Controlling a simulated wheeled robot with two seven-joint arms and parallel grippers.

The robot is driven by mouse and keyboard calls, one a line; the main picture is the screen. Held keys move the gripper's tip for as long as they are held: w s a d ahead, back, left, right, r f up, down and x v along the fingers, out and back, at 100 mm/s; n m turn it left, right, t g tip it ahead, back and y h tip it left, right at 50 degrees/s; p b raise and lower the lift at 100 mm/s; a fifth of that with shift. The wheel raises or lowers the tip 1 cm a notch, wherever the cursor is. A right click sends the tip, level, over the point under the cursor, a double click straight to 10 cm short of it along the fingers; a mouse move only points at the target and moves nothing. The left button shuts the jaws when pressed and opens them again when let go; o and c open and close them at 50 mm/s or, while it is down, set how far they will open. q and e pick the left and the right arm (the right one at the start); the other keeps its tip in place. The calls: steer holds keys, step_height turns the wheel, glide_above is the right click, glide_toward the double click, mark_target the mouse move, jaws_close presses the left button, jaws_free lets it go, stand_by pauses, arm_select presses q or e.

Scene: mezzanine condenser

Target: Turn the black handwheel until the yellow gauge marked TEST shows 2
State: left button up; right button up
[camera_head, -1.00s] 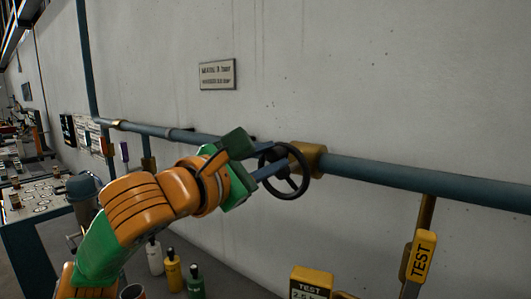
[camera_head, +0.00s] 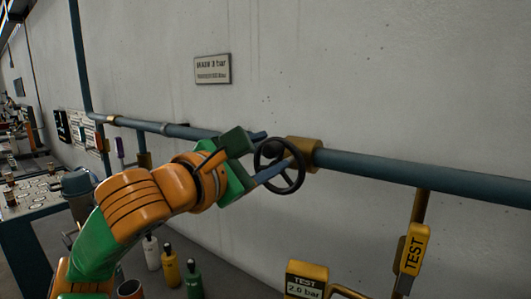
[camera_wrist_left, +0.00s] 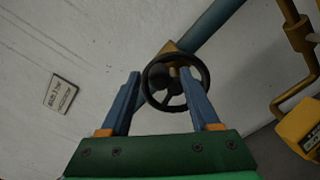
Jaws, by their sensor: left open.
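The black handwheel (camera_head: 297,175) sits on a brass valve body (camera_head: 306,151) on the blue pipe along the wall. It also shows in the left wrist view (camera_wrist_left: 177,84). My left gripper (camera_head: 275,152) is at the wheel. In the left wrist view its open jaws (camera_wrist_left: 160,84) stand on either side of part of the wheel; I cannot tell whether they touch it. The yellow gauge marked TEST (camera_head: 306,284) is at the bottom of the head view and its display reads 2.0 bar. My right gripper is not in view.
A yellow TEST tag (camera_head: 414,249) hangs at the right by a brass pipe. A wall plate (camera_head: 212,69) reads MAIN 3 bar. Several small bottles (camera_head: 171,268) stand on the floor below my arm. A workbench (camera_head: 30,207) is at the left.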

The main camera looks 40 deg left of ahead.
arm_select(q)
steer(key=shift+s, duration=0.3)
steer(key=s+b, duration=0.1)
steer(key=s, duration=0.5)
steer(key=shift+s+d, duration=0.3)
steer(key=shift+d, duration=0.1)
steer(key=shift+w, duration=0.1)
